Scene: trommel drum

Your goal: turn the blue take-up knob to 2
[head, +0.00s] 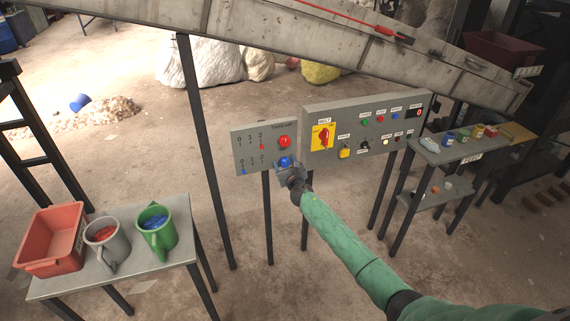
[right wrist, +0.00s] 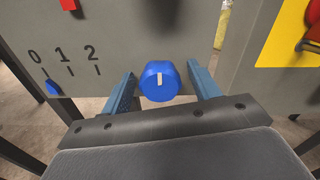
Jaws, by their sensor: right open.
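The blue take-up knob (head: 285,161) is the lower knob on the grey TAKE-UP panel (head: 243,137). In the right wrist view the blue knob (right wrist: 160,89) faces me with its white mark upright. Beside it is a scale (right wrist: 64,60) marked 0, 1, 2, and a blue pointer (right wrist: 53,88) stands under 0. My right gripper (head: 289,170) is at the blue knob. In the right wrist view its two fingers stand open, one on each side of the knob, with a visible gap on the left. My left gripper is not in view.
A red knob (head: 284,141) sits just above the blue one, and a red pointer (head: 262,147) is near 2 on the upper scale. A larger control panel (head: 350,107) stands close on the right. A table (head: 122,270) with a red bin and mugs is at the left.

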